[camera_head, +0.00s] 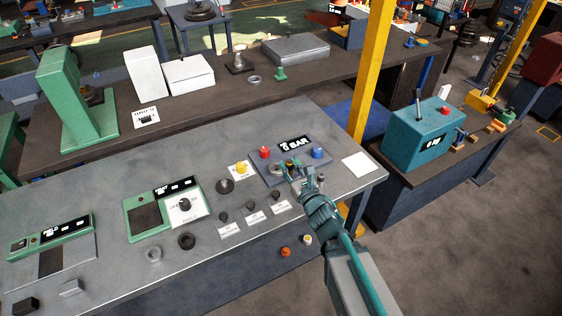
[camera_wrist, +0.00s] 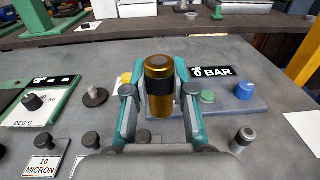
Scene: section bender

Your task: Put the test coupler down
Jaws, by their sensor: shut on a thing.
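The test coupler (camera_wrist: 159,90) looks like a brass-gold cylinder with a dark band near its top. It stands about upright between the teal fingers of my gripper (camera_wrist: 155,105) in the wrist view. My gripper is shut on it, one finger on each side. In the head view my gripper (camera_head: 299,174) is over the right part of the grey bench, at the front of the blue-grey panel (camera_head: 274,177) with the 0 BAR display (camera_head: 295,144). The coupler's lower end is hidden by the gripper in the wrist view, so I cannot tell whether it touches anything.
A red knob (camera_head: 264,152) and a blue knob (camera_head: 317,152) stand on the panel. A small grey-and-black fitting (camera_wrist: 242,139) stands right of my gripper. Several dark-knobbed parts with labels stand to the left. A white square (camera_head: 357,165) lies near the bench's right edge.

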